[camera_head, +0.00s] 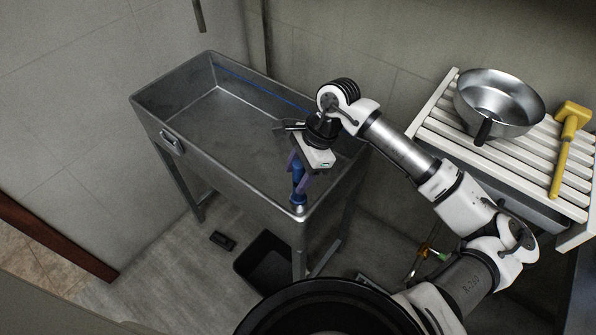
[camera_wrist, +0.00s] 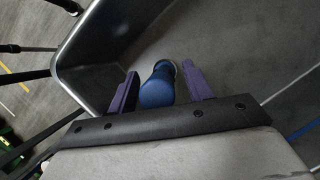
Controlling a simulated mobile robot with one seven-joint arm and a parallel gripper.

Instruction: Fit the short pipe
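The blue short pipe (camera_head: 298,172) is upright inside the front right corner of the grey metal tank (camera_head: 222,168). A pale ring shows at its lower end; I cannot tell whether it is seated there. My gripper (camera_head: 300,172) points down over it with purple fingers on either side. In the wrist view the pipe (camera_wrist: 158,88) lies between the fingers (camera_wrist: 160,75), with a narrow gap visible at each side, so the gripper looks open around it. The tank's rounded corner (camera_wrist: 75,62) shows to the left there.
A black bin (camera_head: 262,262) stands on the floor by the tank's front leg, and a small dark object (camera_head: 222,241) lies nearby. A blue line runs along the tank's back wall.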

